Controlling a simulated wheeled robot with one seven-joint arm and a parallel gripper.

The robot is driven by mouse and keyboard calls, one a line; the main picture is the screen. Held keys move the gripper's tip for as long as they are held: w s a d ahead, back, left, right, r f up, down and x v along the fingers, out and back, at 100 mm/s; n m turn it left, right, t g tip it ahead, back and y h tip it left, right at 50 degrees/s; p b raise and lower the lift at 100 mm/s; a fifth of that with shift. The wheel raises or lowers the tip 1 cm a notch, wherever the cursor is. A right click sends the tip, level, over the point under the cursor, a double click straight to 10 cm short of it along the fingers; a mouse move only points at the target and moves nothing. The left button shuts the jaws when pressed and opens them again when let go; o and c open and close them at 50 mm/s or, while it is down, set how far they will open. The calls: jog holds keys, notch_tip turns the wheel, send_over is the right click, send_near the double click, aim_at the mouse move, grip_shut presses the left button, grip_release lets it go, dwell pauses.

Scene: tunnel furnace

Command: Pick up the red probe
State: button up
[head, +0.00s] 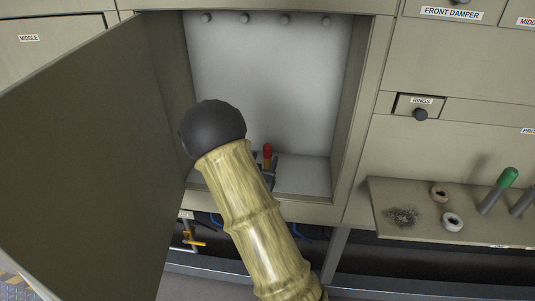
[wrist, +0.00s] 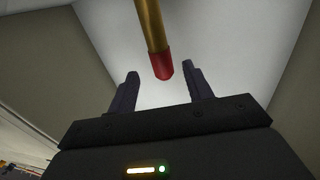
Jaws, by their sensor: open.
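The red probe shows in the head view as a small red end (head: 267,152) standing up inside the open cabinet, low and near its middle. In the wrist view it is a brass-coloured rod (wrist: 151,22) with a red tip (wrist: 162,66). My gripper (wrist: 160,72) is open. Its two dark fingers show to the left and right of the red tip, with gaps on both sides. I cannot tell how deep the probe lies between them. In the head view my arm hides most of the gripper; only dark parts show beside the red end.
The cabinet door (head: 90,160) stands open at the left. The cabinet's pale back wall (head: 285,80) has several knobs along its top. At the right, a shelf (head: 400,190) holds a green-handled probe (head: 497,190), two rings (head: 452,221) and a dark pile (head: 401,216).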

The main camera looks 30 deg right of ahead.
aim_at(266, 153)
jog(key=shift+w+d, duration=0.1)
jog(key=x, duration=0.5)
jog(key=shift+w, duration=0.1)
dwell(0.6)
jog(key=c, duration=1.1)
jog(key=shift+r, duration=0.15)
notch_tip(266, 153, up, 18)
jog(key=p, duration=0.3)
